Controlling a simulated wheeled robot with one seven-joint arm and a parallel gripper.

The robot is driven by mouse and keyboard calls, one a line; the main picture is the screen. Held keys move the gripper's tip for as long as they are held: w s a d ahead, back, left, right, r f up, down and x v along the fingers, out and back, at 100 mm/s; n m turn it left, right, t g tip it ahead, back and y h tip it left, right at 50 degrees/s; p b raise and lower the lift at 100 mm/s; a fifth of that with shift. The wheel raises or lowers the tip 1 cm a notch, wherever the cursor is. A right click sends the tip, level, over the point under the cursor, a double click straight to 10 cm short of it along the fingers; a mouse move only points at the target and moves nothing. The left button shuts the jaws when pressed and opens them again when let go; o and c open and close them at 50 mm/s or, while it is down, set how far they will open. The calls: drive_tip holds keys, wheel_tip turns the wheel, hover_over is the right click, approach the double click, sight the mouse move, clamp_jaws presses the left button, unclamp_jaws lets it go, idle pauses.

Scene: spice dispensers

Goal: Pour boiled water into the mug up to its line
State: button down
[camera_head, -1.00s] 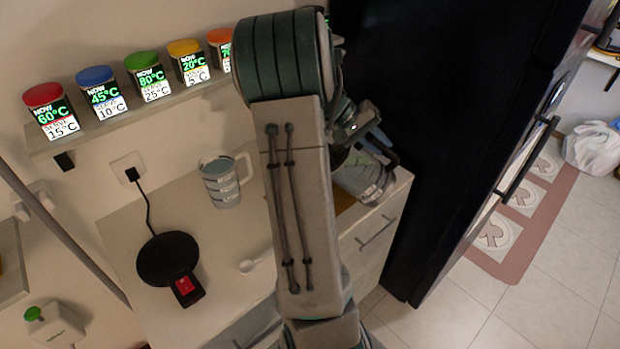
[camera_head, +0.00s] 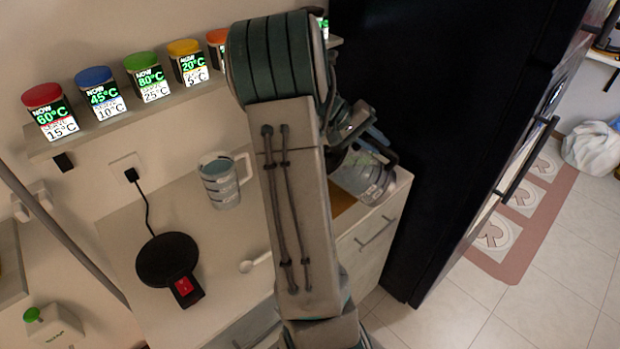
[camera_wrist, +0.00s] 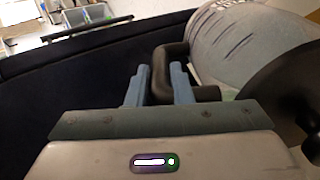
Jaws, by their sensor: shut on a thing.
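The clear mug with marking lines around it (camera_head: 221,183) stands on the counter, just left of my arm. My gripper (camera_wrist: 160,84) is shut on the dark handle (camera_wrist: 168,58) of the glass kettle. The kettle's grey, see-through body (camera_wrist: 245,45) fills the upper right of the wrist view, with its dark lid at the right edge. In the head view, the kettle (camera_head: 362,175) is tilted at the counter's right end, partly behind my arm. I cannot tell whether it touches the counter, nor its water level.
The round black kettle base (camera_head: 166,257) with a red switch is empty on the counter. A small white spoon-like item (camera_head: 255,262) lies near my arm. Spice jars (camera_head: 150,77) line the shelf above. A tall black fridge (camera_head: 430,130) stands close on the right.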

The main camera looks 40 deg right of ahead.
drive_tip(key=shift+w+a+r+g+h+p, duration=0.35)
drive_tip(key=shift+w+a+r+g+h, duration=0.2)
drive_tip(key=shift+w+a+r, duration=0.15)
drive_tip(key=shift+w+a+r+g+h+p, duration=0.3)
drive_tip(key=shift+w+a+r+g+h, duration=0.25)
drive_tip(key=shift+r, duration=0.25)
idle(5.6)
